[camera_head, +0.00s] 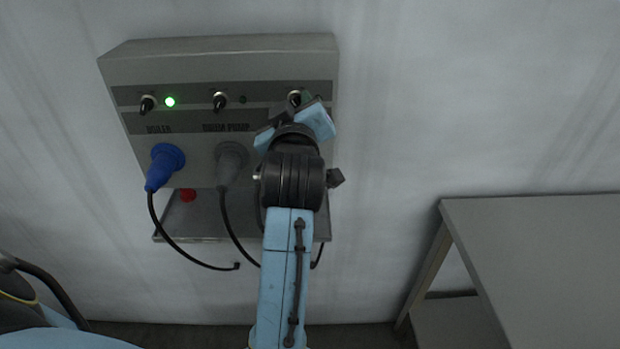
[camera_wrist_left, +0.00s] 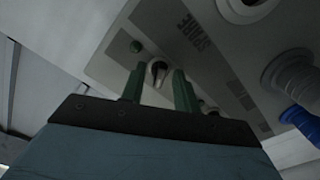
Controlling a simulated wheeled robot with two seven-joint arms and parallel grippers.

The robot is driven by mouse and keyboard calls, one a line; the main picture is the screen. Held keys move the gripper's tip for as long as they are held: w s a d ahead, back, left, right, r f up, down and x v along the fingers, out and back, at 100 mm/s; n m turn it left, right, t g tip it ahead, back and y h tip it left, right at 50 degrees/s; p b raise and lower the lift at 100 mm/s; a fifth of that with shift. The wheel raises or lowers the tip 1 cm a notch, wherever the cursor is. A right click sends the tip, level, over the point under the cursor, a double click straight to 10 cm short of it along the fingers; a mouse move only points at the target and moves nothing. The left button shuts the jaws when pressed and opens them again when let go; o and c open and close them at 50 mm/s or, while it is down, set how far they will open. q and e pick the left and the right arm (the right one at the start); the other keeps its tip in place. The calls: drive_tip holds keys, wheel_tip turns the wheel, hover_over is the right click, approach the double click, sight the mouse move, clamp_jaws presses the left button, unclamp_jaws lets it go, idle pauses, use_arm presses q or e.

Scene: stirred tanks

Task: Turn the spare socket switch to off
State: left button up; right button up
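The control box (camera_head: 215,62) hangs on the wall with a row of toggle switches. The spare socket switch (camera_head: 294,97) is the rightmost one, partly hidden by my left gripper (camera_head: 304,98). In the left wrist view the same switch (camera_wrist_left: 159,68) shows between the two green fingers of my left gripper (camera_wrist_left: 158,76). The fingers are apart, one on each side of the switch; I cannot tell whether either touches it. A dark lamp (camera_wrist_left: 136,46) sits beside it. The spare socket is hidden behind my arm in the head view. My right gripper is not in view.
The boiler switch (camera_head: 147,104) has a lit green lamp (camera_head: 170,101); the middle switch (camera_head: 219,101) has a dark lamp. A blue plug (camera_head: 164,166) and a grey plug (camera_head: 230,163) trail cables below. A red button (camera_head: 187,195) sits lower. A grey table (camera_head: 560,260) stands right.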

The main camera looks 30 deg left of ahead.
use_arm(q)
drive_tip(key=m+p, duration=0.2)
drive_tip(key=m, duration=0.2)
drive_tip(key=shift+r+p, duration=0.15)
drive_tip(key=shift+p, duration=0.15)
drive_tip(key=m+p, duration=0.3)
drive_tip(key=shift+m, duration=0.3)
drive_tip(key=m+p, duration=0.4)
drive_tip(key=shift+r+p, duration=0.15)
drive_tip(key=shift+p, duration=0.15)
drive_tip(key=f+b+v, duration=0.1)
drive_tip(key=b+v, duration=0.3)
drive_tip(key=v, duration=0.9)
drive_tip(key=w+d+f+m+g+h, duration=0.1)
drive_tip(key=w+d+f+m+h, duration=0.15)
drive_tip(key=f, duration=0.55)
drive_tip(key=w+d+f+m+h, duration=0.1)
drive_tip(key=w+f+m+h, duration=0.15)
drive_tip(key=f, duration=0.55)
wheel_tip(320, 180, down, 19)
drive_tip(key=s+m+g+h, duration=0.1)
drive_tip(key=s+m+g, duration=0.1)
drive_tip(key=g, duration=0.2)
drive_tip(key=shift+d+m+h, duration=0.2)
drive_tip(key=shift+m+h, duration=0.1)
